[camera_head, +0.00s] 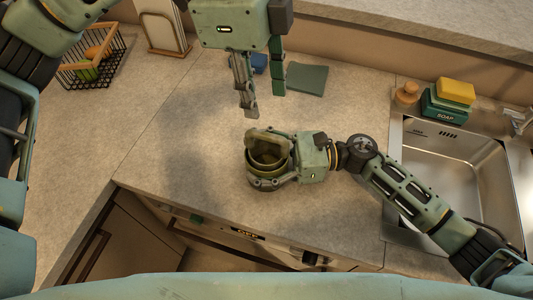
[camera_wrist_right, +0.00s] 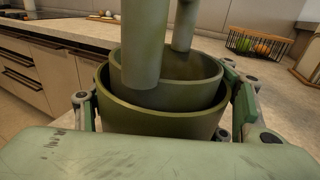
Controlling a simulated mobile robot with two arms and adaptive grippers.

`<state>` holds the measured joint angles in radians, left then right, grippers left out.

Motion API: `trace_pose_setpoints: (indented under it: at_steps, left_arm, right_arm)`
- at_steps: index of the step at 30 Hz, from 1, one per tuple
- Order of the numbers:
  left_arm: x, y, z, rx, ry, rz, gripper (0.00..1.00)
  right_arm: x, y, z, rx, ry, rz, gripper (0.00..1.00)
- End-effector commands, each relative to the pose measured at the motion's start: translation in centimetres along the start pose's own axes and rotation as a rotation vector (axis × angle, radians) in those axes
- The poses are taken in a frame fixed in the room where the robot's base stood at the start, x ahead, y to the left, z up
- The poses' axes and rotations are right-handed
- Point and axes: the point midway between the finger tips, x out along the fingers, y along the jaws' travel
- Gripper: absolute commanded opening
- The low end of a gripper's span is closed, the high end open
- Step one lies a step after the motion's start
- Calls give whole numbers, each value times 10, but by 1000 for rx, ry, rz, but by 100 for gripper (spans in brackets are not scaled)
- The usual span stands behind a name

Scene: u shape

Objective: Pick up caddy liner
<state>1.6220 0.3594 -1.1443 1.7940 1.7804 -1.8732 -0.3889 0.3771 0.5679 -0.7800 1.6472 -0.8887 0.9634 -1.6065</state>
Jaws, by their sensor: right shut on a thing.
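An olive-green round caddy (camera_head: 268,180) is held above the counter or on it; I cannot tell which. A liner (camera_wrist_right: 205,90), a slightly smaller olive cup, sits inside the caddy, whose outer wall shows in the right wrist view (camera_wrist_right: 160,120). Thick olive upright bars (camera_wrist_right: 145,45) rise over the liner; their upper ends are cut off. My right gripper (camera_head: 270,184) is shut around the caddy's outer wall. My left gripper (camera_head: 265,106) is open and empty, fingers pointing down, above and behind the caddy and apart from it.
A metal sink (camera_head: 460,170) is at the right, with a soap box (camera_head: 443,105) and yellow sponge (camera_head: 455,90) behind it. A wire basket (camera_head: 92,60) stands at the far left. A green cloth (camera_head: 307,78) lies at the back. The counter left of the caddy is clear.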

Motion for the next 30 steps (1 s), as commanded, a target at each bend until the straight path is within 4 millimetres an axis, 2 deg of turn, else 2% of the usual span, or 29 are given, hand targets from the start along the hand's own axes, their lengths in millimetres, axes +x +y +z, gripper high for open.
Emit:
trace_pose_setpoints:
  at_steps: [10,17,24,30]
  left_arm:
    - [55,0,0,-2,-9,2,35]
    - [72,-1,0,-2,-8,1,35]
    - [107,-3,-1,-1,-9,1,35]
    - [118,-4,-1,-1,-8,-1,35]
  right_arm:
    - [0,0,0,1,0,1,20]
    - [0,0,0,1,0,1,20]
    - [0,1,0,1,0,1,20]
    - [0,1,0,1,0,1,20]
